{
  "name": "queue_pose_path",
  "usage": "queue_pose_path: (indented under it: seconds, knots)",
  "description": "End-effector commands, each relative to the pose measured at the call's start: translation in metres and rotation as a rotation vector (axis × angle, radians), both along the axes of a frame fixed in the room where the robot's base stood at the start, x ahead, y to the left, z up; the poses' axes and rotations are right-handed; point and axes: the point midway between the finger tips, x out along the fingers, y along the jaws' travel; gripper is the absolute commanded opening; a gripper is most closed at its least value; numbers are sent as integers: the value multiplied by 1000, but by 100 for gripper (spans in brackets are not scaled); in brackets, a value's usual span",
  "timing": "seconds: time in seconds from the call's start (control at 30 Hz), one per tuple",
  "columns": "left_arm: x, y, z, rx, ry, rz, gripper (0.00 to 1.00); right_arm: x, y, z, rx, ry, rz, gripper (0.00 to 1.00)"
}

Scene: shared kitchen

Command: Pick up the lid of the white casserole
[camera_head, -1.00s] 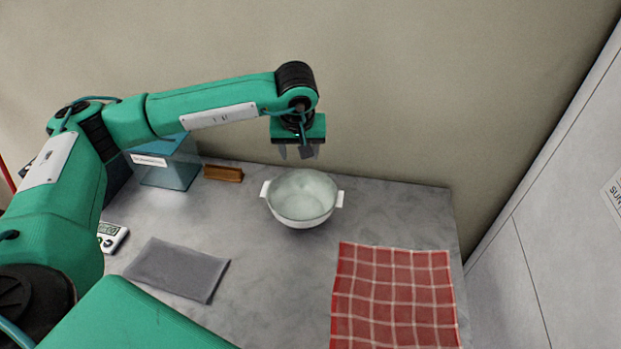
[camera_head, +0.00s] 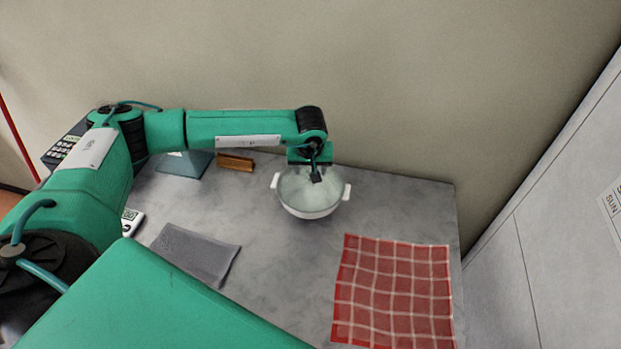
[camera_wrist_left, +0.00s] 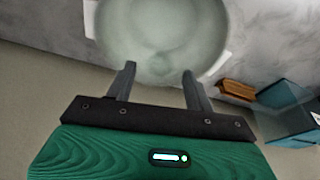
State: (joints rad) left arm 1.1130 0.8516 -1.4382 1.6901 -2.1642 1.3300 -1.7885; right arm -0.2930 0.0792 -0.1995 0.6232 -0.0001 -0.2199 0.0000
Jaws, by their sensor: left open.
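The white casserole (camera_head: 312,212) stands on the grey counter below the wall, with a small handle on each side. A pale greenish, glassy round surface (camera_head: 297,186) fills its top and looks like the lid; I cannot clearly make out a knob. In the left wrist view this pale round surface (camera_wrist_left: 160,30) lies just beyond the fingertips. My left gripper (camera_head: 315,176) points down over the back part of the casserole. In the left wrist view its two fingers (camera_wrist_left: 158,70) are apart with nothing held between them. My right gripper is not in view.
A red checked cloth (camera_head: 392,290) lies at front right and a grey folded cloth (camera_head: 197,254) at front left. A small brown wooden block (camera_head: 236,162) and a blue glassy box (camera_head: 185,164) stand at back left. Bare counter surrounds the casserole's front.

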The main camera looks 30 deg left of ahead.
Motion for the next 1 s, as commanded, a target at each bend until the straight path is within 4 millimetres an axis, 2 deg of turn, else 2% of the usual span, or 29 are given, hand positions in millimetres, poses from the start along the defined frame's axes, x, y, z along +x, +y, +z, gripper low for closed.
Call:
queue_pose_path:
  seconds: [0.03,0.2,0.43,0.47,0.7,0.73,1.0]
  knots:
    - [2,1,-3,0,2,1,53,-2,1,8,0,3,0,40]
    - [5,2,-19,0,0,0,53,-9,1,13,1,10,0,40]
    - [6,3,-22,0,-1,0,53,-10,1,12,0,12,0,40]
    - [6,3,-22,0,-1,0,49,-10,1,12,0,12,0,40]
    - [6,3,-21,-1,-1,1,2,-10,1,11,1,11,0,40]
    - [6,3,-21,-1,-1,1,0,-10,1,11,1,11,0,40]
    - [6,3,-20,-1,-3,0,0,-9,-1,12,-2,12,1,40]
